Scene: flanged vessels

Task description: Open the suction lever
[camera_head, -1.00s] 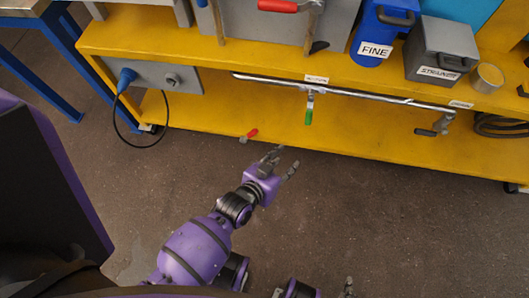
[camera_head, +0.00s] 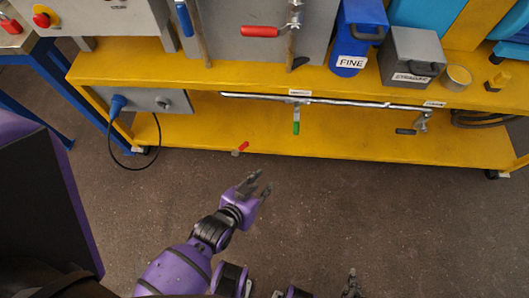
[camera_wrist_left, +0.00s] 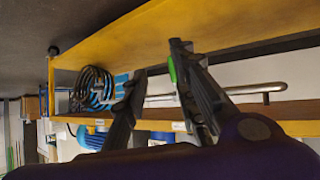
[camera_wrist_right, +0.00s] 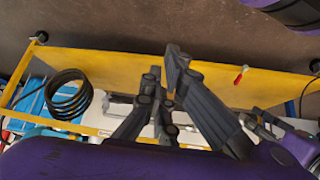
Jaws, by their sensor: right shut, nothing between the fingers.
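A chrome pipe (camera_head: 350,102) runs under the front edge of the yellow bench's top, with small labels too blurred to read. A green-handled lever (camera_head: 296,127) hangs down from it below one label. A black-handled lever (camera_head: 405,131) points left from the valve at the pipe's right end. I cannot tell which is the suction lever. My left gripper (camera_head: 257,184) is open and empty, in front of the bench and below the levers. In the left wrist view the green handle (camera_wrist_left: 172,70) shows beyond its fingers. My right gripper (camera_head: 352,280) is low at the bottom edge, shut and empty.
A small red-handled valve (camera_head: 241,149) sits at the lower shelf's front edge. Blue FINE (camera_head: 356,35) and grey (camera_head: 410,55) containers stand on top. A black cable (camera_head: 135,150) hangs at left. A coiled hose (camera_wrist_right: 68,95) lies right. The floor (camera_head: 400,220) is clear.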

